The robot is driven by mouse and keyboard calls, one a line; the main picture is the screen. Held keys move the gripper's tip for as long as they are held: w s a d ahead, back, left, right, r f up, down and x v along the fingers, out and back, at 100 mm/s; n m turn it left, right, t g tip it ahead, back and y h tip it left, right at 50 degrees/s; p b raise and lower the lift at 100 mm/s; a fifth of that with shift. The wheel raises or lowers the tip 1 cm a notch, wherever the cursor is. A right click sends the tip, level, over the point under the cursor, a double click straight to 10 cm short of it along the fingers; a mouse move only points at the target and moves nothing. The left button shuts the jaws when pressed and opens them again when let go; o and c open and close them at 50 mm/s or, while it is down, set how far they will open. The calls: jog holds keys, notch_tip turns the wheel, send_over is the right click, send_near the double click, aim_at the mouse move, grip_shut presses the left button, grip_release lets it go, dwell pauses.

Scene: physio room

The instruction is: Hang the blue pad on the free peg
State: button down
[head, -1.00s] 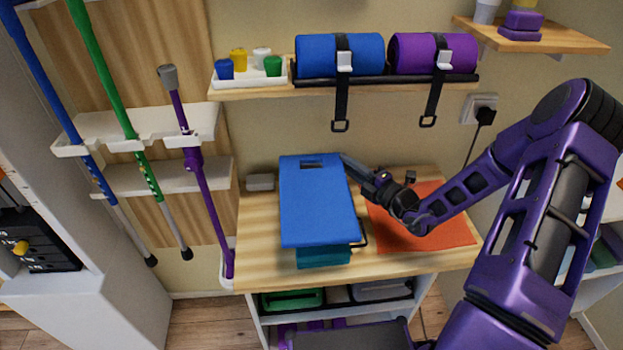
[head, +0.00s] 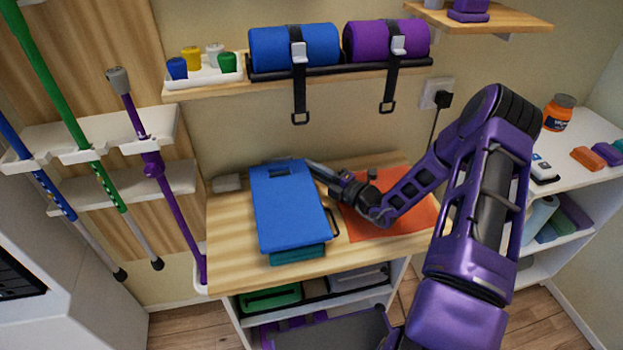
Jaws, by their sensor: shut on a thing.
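The blue pad (head: 288,212) is a flat rectangle with a slot near its far edge. It lies flat or nearly flat over a teal pad (head: 297,256) on the wooden table; I cannot tell whether the two touch. My gripper (head: 313,168) reaches in from the right and is shut on the blue pad's far right corner, near the slot. The fingertips are small and partly merge with the pad's edge. I cannot make out a free peg in this view.
An orange mat (head: 390,217) lies on the table (head: 228,268) right of the pads. Above is a wall shelf (head: 205,92) with blue (head: 270,48) and purple (head: 365,42) rolls, their straps hanging down. Poles (head: 160,180) stand in a rack at left. A white shelf unit (head: 545,188) is at right.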

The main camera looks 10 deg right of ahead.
jog(key=shift+f, duration=1.6)
jog(key=c, duration=0.8)
grip_release()
jog(key=shift+o, duration=0.2)
